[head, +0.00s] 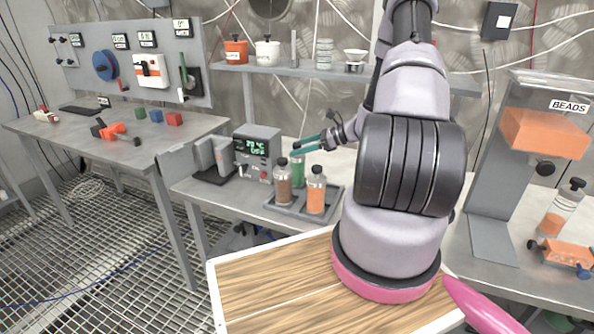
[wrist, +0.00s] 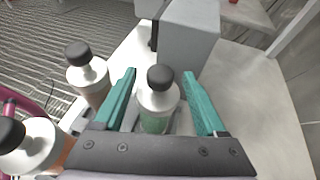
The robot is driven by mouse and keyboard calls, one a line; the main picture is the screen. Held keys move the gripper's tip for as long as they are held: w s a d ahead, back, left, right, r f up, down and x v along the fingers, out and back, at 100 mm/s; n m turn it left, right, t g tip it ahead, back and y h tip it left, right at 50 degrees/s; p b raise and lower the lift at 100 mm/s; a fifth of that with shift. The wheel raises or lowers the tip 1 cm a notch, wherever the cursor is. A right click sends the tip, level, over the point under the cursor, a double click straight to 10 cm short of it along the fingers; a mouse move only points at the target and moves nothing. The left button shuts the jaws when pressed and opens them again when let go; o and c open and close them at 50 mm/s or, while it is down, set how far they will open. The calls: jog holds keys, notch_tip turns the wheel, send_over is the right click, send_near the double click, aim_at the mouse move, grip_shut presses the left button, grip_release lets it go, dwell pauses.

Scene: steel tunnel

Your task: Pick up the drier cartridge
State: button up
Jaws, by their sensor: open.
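Three clear capped cartridges stand upright in a grey tray (head: 331,215): a brown-filled one (head: 283,187), an orange-filled one (head: 316,196) and a green-filled one (head: 298,173) behind them. No label shows which is the drier cartridge. My gripper (head: 296,147) is open at the green one, its teal fingers pointing left. In the wrist view my gripper (wrist: 160,74) has one finger on each side of the green cartridge (wrist: 157,105), with small gaps visible. The other two cartridges are outside the fingers, at the left.
A grey device with a green display (head: 257,150) stands behind the tray, with a grey bracket (head: 212,157) beside it. At the right are a BEADS dispenser (head: 545,130), another capped cartridge with orange filling (head: 561,208) and an orange block (head: 565,256). A shelf (head: 290,70) runs above the bench.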

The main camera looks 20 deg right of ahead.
jog(key=shift+w+a+f, duration=0.2)
jog(key=shift+a, duration=0.15)
jog(key=shift+c, duration=0.3)
grip_shut()
dwell(1.0)
